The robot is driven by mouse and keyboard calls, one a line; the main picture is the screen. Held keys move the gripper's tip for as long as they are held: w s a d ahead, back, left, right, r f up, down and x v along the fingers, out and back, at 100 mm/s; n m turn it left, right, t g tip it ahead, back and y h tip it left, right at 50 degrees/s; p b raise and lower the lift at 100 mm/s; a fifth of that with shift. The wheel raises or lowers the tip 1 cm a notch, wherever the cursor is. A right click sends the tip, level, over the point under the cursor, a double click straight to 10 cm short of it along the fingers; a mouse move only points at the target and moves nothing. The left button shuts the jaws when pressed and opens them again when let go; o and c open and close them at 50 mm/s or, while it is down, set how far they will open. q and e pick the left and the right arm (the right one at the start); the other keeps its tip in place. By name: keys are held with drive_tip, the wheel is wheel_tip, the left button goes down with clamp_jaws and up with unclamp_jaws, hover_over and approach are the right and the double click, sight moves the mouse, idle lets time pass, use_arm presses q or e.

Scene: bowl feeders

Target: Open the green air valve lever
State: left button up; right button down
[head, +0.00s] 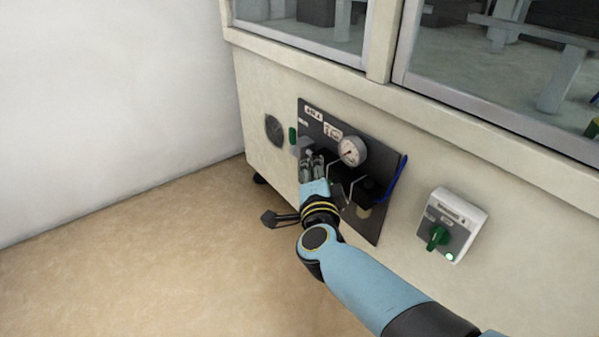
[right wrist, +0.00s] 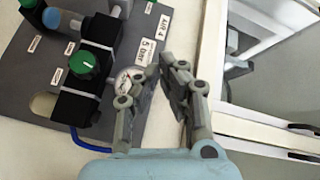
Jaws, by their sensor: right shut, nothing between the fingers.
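The green lever (head: 293,135) stands upright at the left end of a dark air panel (head: 368,228), beside a grey block. My right gripper (head: 312,162) is in front of the panel, just right of and below the lever, with no clear contact between them. Its fingers are shut and empty. In the right wrist view the closed fingers (right wrist: 172,72) are beside the partly hidden gauge. That view also shows a round green knob (right wrist: 83,64) on a black block; I cannot tell whether the lever is in it. My left gripper is not in view.
The gauge (head: 352,151) and a blue hose (head: 396,178) are on the panel. A separate white switch box (head: 463,210) with a green rotary handle (head: 437,237) is to the right. A white wall stands at left; the floor before the cabinet looks clear.

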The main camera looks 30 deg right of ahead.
use_arm(q)
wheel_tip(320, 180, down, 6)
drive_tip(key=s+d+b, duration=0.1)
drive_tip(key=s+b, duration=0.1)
drive_tip(key=b, duration=0.9)
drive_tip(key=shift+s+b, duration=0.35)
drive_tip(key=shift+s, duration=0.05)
use_arm(e)
drive_tip(key=w+d+f+m+g+h, duration=0.1)
drive_tip(key=w+f+m+h, duration=0.2)
drive_tip(key=f+m, duration=0.3)
drive_tip(key=shift+w+f, duration=0.15)
drive_tip(key=shift+w, duration=0.75)
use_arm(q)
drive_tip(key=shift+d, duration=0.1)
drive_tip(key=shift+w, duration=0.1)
use_arm(e)
drive_tip(key=shift+w+d+r, duration=0.1)
drive_tip(key=shift+d+r, duration=0.05)
drive_tip(key=shift+r, duration=0.05)
